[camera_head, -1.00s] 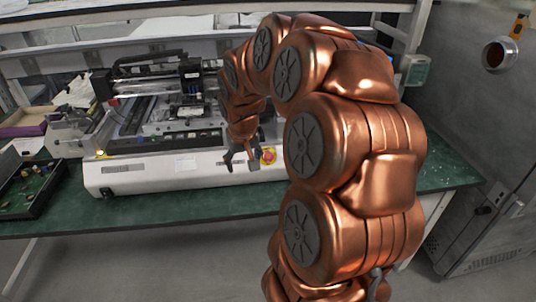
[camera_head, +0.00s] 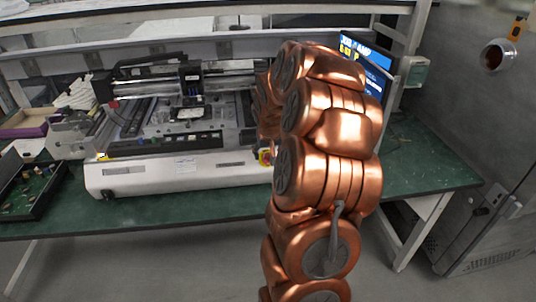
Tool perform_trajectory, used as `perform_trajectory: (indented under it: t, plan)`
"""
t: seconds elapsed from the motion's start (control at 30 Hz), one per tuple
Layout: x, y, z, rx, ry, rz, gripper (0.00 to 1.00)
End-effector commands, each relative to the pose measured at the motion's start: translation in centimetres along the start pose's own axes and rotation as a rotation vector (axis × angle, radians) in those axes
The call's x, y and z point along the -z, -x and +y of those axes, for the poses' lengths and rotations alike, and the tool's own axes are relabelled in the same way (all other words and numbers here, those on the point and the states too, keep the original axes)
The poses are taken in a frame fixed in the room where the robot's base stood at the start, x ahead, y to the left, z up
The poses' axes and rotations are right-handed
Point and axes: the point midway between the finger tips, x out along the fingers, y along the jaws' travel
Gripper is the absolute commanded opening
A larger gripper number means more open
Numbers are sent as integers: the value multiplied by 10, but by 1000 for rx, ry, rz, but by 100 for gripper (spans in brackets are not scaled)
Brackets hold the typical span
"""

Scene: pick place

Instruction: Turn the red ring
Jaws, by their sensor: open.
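The red ring (camera_head: 264,155), with yellow around it, is on the front right of the white benchtop machine (camera_head: 180,172). Only its left part shows; my copper arm covers the rest. My gripper is hidden behind my own arm links, so its fingers and its distance from the ring cannot be seen.
The machine stands on a green bench (camera_head: 190,207), with rails and a dark carriage on top. A black parts tray (camera_head: 30,188) lies at the left. A lit screen (camera_head: 366,62) stands behind my arm. A grey metal cabinet (camera_head: 480,130) is at the right. The bench's right end is clear.

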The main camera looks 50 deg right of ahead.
Motion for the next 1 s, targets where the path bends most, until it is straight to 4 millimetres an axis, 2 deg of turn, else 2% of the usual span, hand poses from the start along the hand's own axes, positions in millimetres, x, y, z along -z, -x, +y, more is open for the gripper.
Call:
perform_trajectory:
  t: [0.1, 0.3, 0.6, 1.0]
  plan:
    - [0, -13, 0, 0, 1, -2, 68]
    - [0, -27, 0, 1, 0, -1, 68]
    - [0, -29, 0, 1, 0, 1, 67]
    - [0, -29, 0, 1, 0, 1, 25]
